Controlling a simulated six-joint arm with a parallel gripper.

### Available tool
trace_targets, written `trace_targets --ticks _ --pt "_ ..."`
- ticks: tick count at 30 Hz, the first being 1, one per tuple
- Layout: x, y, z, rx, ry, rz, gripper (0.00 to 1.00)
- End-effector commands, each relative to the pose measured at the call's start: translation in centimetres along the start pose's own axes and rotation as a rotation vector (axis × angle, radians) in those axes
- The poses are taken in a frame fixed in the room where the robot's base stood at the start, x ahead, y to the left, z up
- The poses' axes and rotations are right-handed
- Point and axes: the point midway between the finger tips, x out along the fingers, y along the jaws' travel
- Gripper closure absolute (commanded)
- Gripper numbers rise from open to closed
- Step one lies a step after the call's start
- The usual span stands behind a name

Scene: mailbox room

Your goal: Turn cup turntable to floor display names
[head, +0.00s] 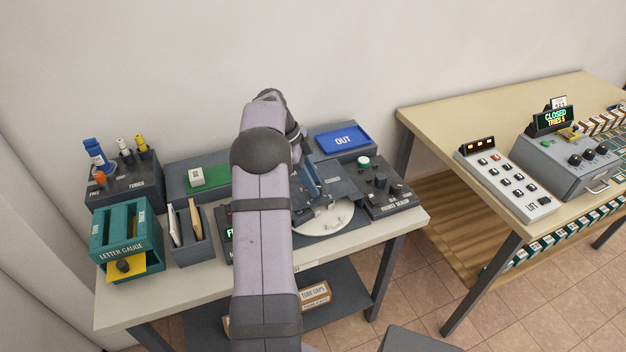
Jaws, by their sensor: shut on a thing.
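The cup turntable (330,225) is a pale round disc with small raised parts, set in the dark grey unit on the bench. My arm covers its left side. My gripper (312,192) is at the back left edge of the disc, pointing down. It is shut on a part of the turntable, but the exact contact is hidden. The floor display (229,232) is a dark panel left of my arm with green lettering. Only its first letter, like an F, shows; my arm hides the rest, so the name cannot be read.
A teal letter gauge (127,240), a grey envelope holder (192,250) and a dark tube stand (124,182) fill the bench's left. A blue OUT tray (342,139) is behind; a dark knob panel (388,190) is right. Another table (450,125) stands farther right.

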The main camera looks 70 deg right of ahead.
Motion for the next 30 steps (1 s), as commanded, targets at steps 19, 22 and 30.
trace_targets --ticks 19,22,30 --pt "-0.23 -0.44 -0.25 0.501 -0.002 0.207 1.00" --pt "-0.18 -0.44 -0.25 0.536 -0.001 0.222 1.00" --pt "-0.09 -0.49 -0.21 0.607 -0.002 0.251 1.00"
